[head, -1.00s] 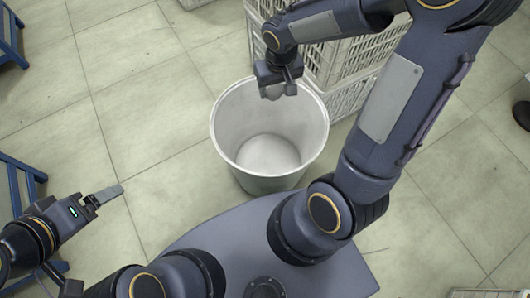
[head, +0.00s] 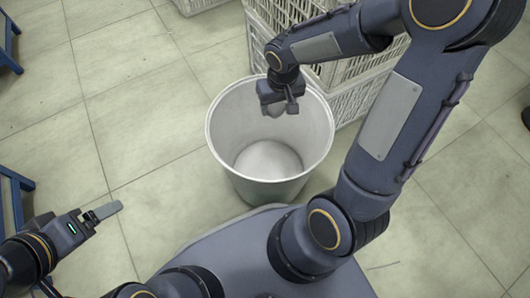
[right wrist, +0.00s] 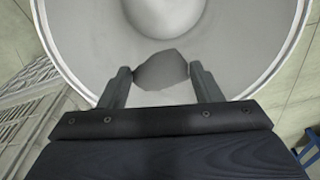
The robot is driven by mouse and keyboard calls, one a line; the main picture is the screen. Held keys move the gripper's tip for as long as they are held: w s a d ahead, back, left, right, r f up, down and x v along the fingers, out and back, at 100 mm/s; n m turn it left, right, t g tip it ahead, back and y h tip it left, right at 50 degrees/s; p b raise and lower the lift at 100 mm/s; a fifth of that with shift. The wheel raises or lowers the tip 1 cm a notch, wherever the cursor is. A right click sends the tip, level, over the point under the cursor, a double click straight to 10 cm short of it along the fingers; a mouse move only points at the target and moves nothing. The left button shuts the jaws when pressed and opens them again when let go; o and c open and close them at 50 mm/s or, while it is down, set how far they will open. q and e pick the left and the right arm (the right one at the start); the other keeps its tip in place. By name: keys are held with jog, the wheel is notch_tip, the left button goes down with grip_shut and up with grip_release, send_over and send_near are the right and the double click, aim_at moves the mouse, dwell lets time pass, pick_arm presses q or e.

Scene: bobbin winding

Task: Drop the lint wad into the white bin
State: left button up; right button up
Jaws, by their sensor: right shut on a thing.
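The white bin (head: 225,125) stands on the floor, round and open at the top, its inside empty where I can see. My right gripper (head: 279,108) is over the far part of its mouth, pointing down. It is shut on the lint wad (head: 273,110), a small grey lump partly hidden by the fingers. In the right wrist view the wad (right wrist: 162,72) sits between the two fingertips, with the bin's pale inside (right wrist: 225,50) beyond it. My left gripper (head: 100,213) is at the lower left, away from the bin; a flat grey strip extends from it, and its jaw state is unclear.
White slatted crates (head: 345,95) are stacked just behind and right of the bin, close to my right arm. Blue legs of furniture (head: 15,190) show at the left edge. The tiled floor (head: 140,110) left of the bin is clear.

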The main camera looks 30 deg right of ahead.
jog(key=o, duration=1)
jog(key=r+p, duration=0.1)
jog(key=r, duration=0.1)
jog(key=r+p, duration=0.1)
jog(key=r, duration=0.1)
jog(key=r+p, duration=0.1)
jog(key=r, duration=0.2)
jog(key=shift+s+p, duration=0.35)
jog(key=shift+s+r, duration=0.1)
jog(key=shift+r, duration=0.3)
